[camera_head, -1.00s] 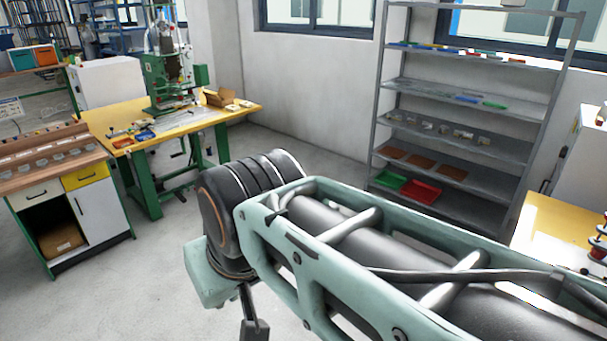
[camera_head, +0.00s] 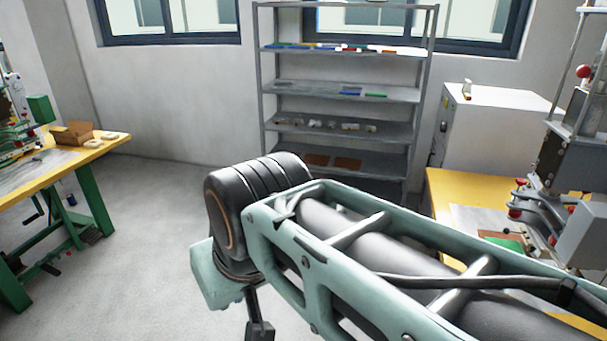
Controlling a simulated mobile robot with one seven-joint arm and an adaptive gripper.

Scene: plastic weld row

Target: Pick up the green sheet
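A flat green piece (camera_head: 505,244), possibly the green sheet, lies on the yellow bench (camera_head: 450,193) at the right, beside a press and partly behind my arm. A small green piece (camera_head: 375,95) also lies on a middle shelf of the rack. I cannot tell which is the green sheet. My arm crosses the foreground from lower right to centre. A thin dark part (camera_head: 259,328) hangs below its joint at the bottom edge and may be part of my gripper; its fingers cannot be made out. It is well apart from both green pieces.
A grey metal rack (camera_head: 264,75) stands by the back wall with small parts and brown sheets. A white cabinet (camera_head: 480,125) and a press (camera_head: 563,165) are at the right. A yellow workbench (camera_head: 110,143) is at the left. Open floor lies between.

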